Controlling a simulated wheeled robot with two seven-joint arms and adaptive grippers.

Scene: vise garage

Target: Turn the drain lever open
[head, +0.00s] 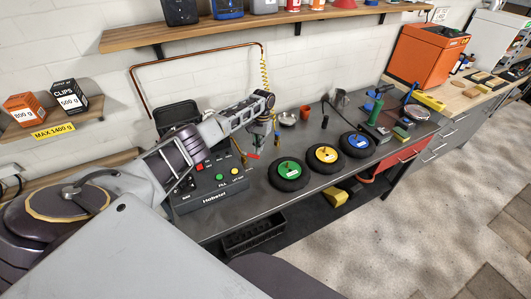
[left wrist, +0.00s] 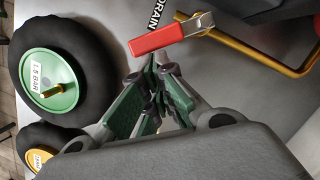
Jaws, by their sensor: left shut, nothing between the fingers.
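The drain lever (left wrist: 160,38) has a red handle on a silver pivot, beside a black "DRAIN" label, in the left wrist view. Its handle points left and slightly down there. A small red part of it (head: 254,156) shows in the head view, right of the black control unit. My left gripper (left wrist: 155,68) is shut and empty, its green-padded fingertips close to the handle's lower edge. I cannot tell whether they touch it. In the head view my left gripper (head: 259,143) points down over the bench beside the lever. My right gripper is in neither view.
Wheels with green (head: 289,170), yellow (head: 324,154) and blue (head: 358,141) hubs lie to the right. The black control unit (head: 212,186) stands left of the gripper. A brass pipe (left wrist: 270,60) runs right of the lever. A yellow coiled hose (head: 264,75) hangs behind.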

